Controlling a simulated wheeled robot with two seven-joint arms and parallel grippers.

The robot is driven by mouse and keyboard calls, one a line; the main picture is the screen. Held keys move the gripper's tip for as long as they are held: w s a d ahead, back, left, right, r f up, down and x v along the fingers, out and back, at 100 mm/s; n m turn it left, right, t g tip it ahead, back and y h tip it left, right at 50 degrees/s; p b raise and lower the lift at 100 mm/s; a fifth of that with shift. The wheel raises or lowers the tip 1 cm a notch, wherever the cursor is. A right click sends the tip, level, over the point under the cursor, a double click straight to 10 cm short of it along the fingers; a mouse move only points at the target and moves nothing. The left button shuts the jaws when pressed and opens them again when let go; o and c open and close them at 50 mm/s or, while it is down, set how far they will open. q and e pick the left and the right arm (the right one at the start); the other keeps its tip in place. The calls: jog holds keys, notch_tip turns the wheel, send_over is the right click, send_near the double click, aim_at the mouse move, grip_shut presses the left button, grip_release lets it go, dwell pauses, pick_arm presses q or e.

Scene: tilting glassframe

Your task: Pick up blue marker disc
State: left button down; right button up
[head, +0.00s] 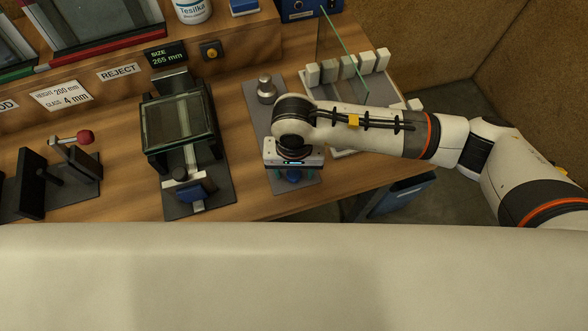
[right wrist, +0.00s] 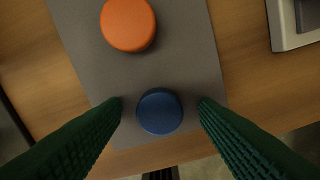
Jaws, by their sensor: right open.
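The blue marker disc (right wrist: 159,111) lies on a grey plate (right wrist: 95,70) in the right wrist view, near the plate's front edge. My right gripper (right wrist: 160,104) is open, with one green finger on each side of the disc and a gap on both sides. In the head view the right gripper (head: 292,174) is above the front end of the plate, and a bit of the blue disc shows under it. The left gripper is not in view.
An orange disc (right wrist: 128,24) lies on the same plate behind the blue one. A metal weight (head: 266,90) stands at the plate's back. A black frame fixture (head: 178,125) stands to the left. A rack of pale blocks (head: 345,68) is behind my right arm.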

jog(key=c, duration=1)
jog(key=shift+r, duration=0.1)
jog(key=shift+c, duration=0.2)
